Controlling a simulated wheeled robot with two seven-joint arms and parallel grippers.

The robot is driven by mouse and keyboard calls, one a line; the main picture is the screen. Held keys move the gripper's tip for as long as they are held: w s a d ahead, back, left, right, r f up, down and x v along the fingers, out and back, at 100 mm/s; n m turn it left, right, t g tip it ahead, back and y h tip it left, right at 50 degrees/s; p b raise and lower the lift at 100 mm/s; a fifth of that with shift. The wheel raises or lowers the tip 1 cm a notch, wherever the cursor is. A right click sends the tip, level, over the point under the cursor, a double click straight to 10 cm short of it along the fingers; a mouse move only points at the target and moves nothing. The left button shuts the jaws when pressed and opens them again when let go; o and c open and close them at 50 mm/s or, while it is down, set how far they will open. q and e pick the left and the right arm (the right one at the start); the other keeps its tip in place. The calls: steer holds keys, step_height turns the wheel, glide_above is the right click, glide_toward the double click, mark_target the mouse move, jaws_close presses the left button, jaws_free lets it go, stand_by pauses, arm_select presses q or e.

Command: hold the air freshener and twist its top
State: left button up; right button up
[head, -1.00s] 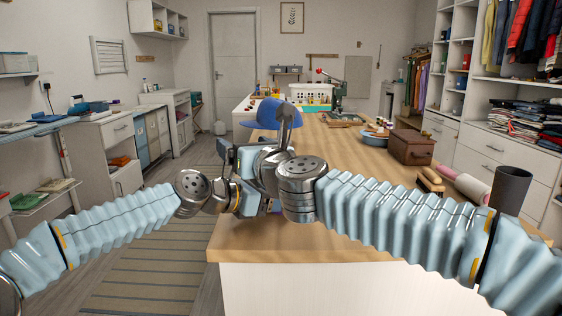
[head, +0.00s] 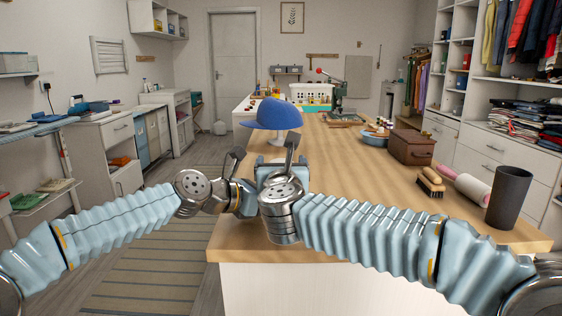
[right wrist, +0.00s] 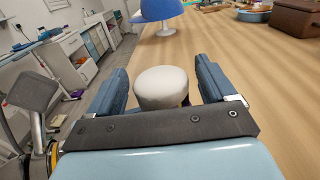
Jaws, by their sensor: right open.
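The air freshener (right wrist: 163,86) shows in the right wrist view as a rounded whitish top. It stands between the two blue fingers of my right gripper (right wrist: 163,70), with its lower part hidden behind the gripper's dark front plate. The right gripper is open, one finger on each side, with a visible gap at least on the right.
The wooden table (head: 350,175) stretches away from me. A blue cap (head: 272,114) on a stand is beyond the grippers. The table's middle is clear.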

steer(key=shift+w, duration=1.1)
steer(key=shift+c, duration=0.3)
steer(key=c, duration=0.9)
